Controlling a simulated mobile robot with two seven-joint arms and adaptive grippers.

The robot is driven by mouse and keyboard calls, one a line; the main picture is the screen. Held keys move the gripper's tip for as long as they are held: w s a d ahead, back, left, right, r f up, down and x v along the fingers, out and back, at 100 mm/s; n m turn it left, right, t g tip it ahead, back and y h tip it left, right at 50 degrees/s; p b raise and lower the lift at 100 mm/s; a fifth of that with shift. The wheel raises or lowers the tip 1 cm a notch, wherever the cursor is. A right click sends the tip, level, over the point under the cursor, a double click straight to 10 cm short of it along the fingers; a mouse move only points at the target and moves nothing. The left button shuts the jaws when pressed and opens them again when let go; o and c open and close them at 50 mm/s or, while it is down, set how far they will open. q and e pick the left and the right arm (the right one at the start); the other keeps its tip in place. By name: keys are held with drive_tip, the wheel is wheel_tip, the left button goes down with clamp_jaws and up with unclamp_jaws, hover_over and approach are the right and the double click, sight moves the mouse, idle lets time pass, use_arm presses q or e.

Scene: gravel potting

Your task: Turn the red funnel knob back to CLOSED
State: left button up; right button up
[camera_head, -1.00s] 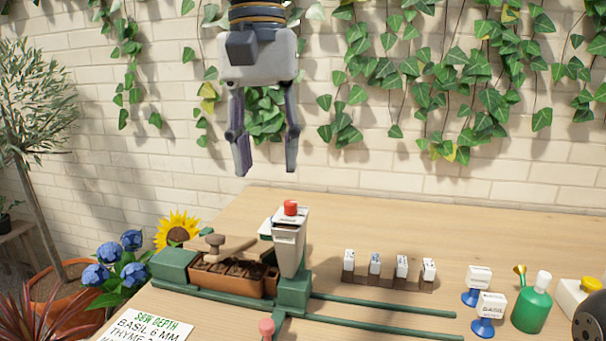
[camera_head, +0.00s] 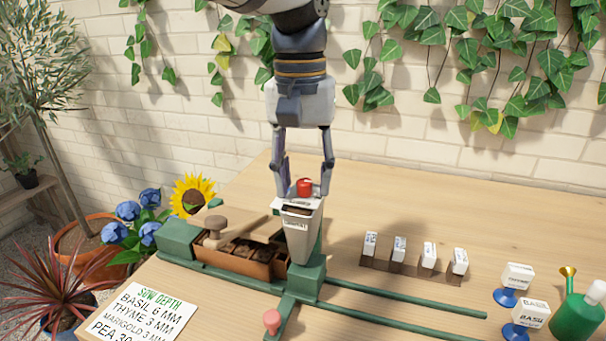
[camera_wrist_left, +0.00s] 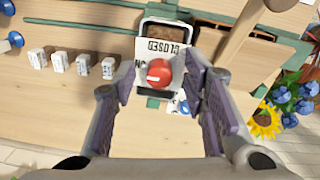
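The red knob (camera_head: 304,187) sits on top of the pale funnel (camera_head: 299,237), which stands upright in a green holder. In the left wrist view the red knob (camera_wrist_left: 159,73) is on a white plate (camera_wrist_left: 164,47) reading CLOSED, with another label partly hidden beside the knob. My left gripper (camera_head: 305,192) points down over the funnel. Its fingers are open, one on each side of the knob, with gaps visible in the left wrist view (camera_wrist_left: 163,85). My right gripper is not identifiable in these frames.
A brown planter (camera_head: 240,256) with soil sits left of the funnel on green rails (camera_head: 400,296). Small white packets (camera_head: 400,248) stand to the right. A sowing card (camera_head: 140,314) lies front left.

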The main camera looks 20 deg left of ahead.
use_arm(q)
drive_tip(key=shift+f, duration=0.1)
drive_tip(key=shift+w, duration=0.1)
clamp_jaws()
drive_tip(key=shift+m, duration=0.3)
drive_tip(key=m, duration=1.7)
drive_tip(key=shift+m, duration=0.3)
